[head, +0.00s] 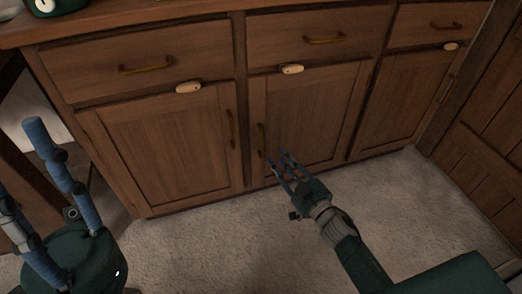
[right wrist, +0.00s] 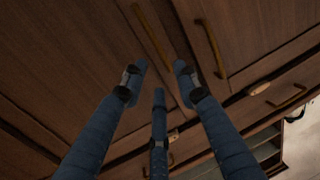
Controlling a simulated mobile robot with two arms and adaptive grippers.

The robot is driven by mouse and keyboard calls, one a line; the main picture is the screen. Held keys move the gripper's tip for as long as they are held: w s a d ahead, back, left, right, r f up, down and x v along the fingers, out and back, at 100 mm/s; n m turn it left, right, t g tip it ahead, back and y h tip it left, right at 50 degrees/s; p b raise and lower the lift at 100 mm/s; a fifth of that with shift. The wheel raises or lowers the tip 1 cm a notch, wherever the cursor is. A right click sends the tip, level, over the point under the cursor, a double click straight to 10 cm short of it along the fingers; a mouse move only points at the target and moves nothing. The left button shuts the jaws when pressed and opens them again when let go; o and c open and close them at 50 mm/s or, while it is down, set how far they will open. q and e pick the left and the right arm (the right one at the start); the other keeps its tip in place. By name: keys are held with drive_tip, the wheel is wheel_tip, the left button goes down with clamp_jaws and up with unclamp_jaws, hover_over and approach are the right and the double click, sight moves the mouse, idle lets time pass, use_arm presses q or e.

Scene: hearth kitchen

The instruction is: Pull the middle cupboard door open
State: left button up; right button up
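The middle cupboard door (head: 315,118) is brown panelled wood and looks shut. Its upright brass handle (head: 261,139) is on its left edge; in the right wrist view it appears to be the left of two handles (right wrist: 152,36). My right gripper (head: 279,164) is low in front of this door, near and below the handle. Its blue fingers (right wrist: 159,82) are spread, with nothing between them, and the handle lies beyond their tips. I cannot tell the exact gap. My left gripper (head: 22,162) is at the far left, fingers apart and empty, away from the doors.
The left door (head: 160,145) has its handle (head: 231,129) close beside the middle one. The right door (head: 400,100) is shut. Drawers (head: 315,40) run above, with pale oblong pieces (head: 291,69) below them. Pale carpet (head: 230,240) is clear in front. A wooden panel (head: 485,165) bounds the right.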

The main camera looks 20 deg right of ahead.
drive_tip(key=w, duration=0.1)
drive_tip(key=b, duration=0.3)
hover_over(263, 156)
drive_tip(key=shift+w+d+r, duration=0.1)
drive_tip(key=shift+w+d, duration=0.05)
drive_tip(key=shift+w, duration=0.2)
clamp_jaws()
